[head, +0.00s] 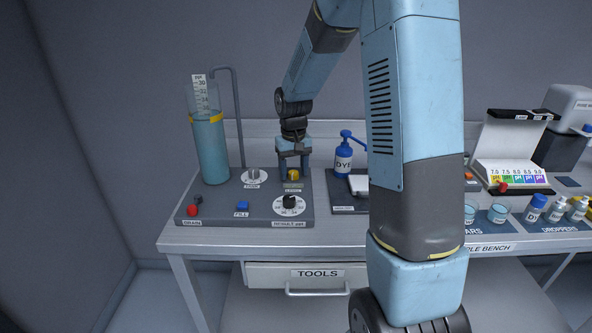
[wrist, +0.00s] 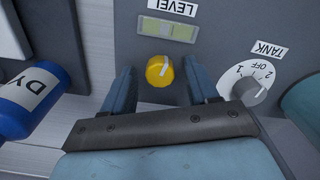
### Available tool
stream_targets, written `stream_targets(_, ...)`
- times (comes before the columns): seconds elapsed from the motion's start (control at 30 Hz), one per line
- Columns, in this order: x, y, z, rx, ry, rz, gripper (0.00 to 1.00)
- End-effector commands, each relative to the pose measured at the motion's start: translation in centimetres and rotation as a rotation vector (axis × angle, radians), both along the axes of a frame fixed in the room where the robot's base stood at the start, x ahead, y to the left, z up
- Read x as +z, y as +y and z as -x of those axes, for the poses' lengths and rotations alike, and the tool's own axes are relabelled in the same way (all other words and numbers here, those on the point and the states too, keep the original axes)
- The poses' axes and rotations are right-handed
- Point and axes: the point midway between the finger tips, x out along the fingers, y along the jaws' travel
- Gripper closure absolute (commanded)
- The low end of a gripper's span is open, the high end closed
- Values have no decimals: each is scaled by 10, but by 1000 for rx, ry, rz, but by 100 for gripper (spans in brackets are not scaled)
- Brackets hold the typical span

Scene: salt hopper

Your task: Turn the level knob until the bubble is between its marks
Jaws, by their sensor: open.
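The yellow level knob (head: 293,174) sits on the grey panel behind the dial. In the wrist view the knob (wrist: 159,71) shows a white pointer line, tilted slightly right of straight up. The level vial (wrist: 168,29) is a pale green strip beside the knob, under the LEVEL label (wrist: 172,7); I cannot make out the bubble. My gripper (head: 293,172) points down over the knob. In the wrist view my gripper (wrist: 160,78) is open, with one finger on each side of the knob and a gap to both.
A TANK dial (wrist: 248,90) is close right of my gripper in the wrist view. A blue DYE bottle (head: 343,157) stands to the right. A tall tank of blue water (head: 209,150) stands left. The panel also bears a red DRAIN button (head: 194,210) and a blue FILL button (head: 242,206).

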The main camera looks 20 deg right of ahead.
Motion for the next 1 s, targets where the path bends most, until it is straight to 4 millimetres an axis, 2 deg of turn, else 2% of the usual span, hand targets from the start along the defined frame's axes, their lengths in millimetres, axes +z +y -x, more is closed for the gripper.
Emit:
stream_targets(0.17,13,0,-1,0,-3,1,41)
stream_targets(0.7,112,0,1,1,-3,0,41)
stream_targets(0.83,127,0,1,1,-2,0,41)
stream_targets(1.0,136,0,1,0,-1,0,41)
